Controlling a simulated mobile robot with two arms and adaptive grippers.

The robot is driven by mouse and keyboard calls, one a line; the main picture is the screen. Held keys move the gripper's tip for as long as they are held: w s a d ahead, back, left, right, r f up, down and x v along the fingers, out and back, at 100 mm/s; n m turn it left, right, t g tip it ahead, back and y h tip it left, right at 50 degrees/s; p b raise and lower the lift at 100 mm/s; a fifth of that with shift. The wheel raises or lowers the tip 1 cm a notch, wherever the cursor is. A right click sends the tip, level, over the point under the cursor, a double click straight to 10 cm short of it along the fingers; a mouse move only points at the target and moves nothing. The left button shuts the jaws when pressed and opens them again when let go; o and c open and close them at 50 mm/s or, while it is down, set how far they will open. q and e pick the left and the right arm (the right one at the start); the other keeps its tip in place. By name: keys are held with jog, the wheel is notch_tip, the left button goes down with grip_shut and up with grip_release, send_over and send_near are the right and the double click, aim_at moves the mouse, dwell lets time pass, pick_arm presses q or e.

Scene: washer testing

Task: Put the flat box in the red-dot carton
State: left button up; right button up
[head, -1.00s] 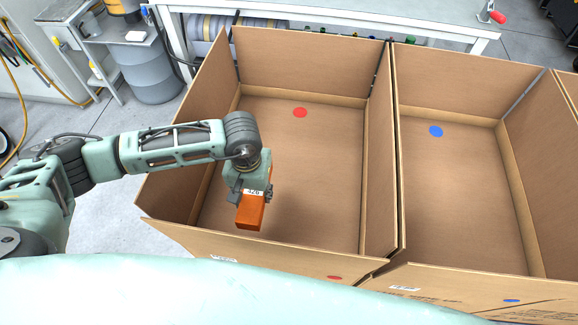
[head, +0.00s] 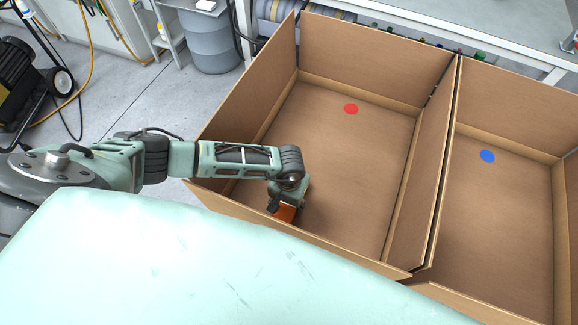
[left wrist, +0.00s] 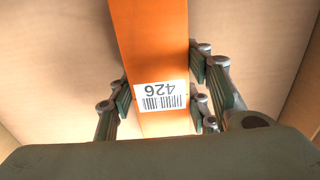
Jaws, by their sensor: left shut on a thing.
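The flat box is orange; a small part of it (head: 285,212) shows under my left gripper (head: 287,204) in the head view. In the left wrist view the orange box (left wrist: 155,60) runs between the fingers of my left gripper (left wrist: 162,100), with a white barcode label reading 426. The left gripper is shut on the box. It holds the box within the near part of the red-dot carton (head: 375,50), an open cardboard carton with a red dot on its floor. Whether the box touches the floor cannot be told. My right gripper is not in view.
A second open carton with a blue dot (head: 487,156) stands to the right, close against the first. A workbench (head: 480,30) is behind the cartons. The red-dot carton's floor looks otherwise empty.

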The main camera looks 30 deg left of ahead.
pick_arm(q)
jog(key=shift+f, duration=0.1)
jog(key=o, duration=1.4)
jog(key=shift+o, duration=0.2)
notch_tip(320, 180, up, 12)
jog(key=shift+b, duration=0.4)
jog(key=shift+r, duration=0.2)
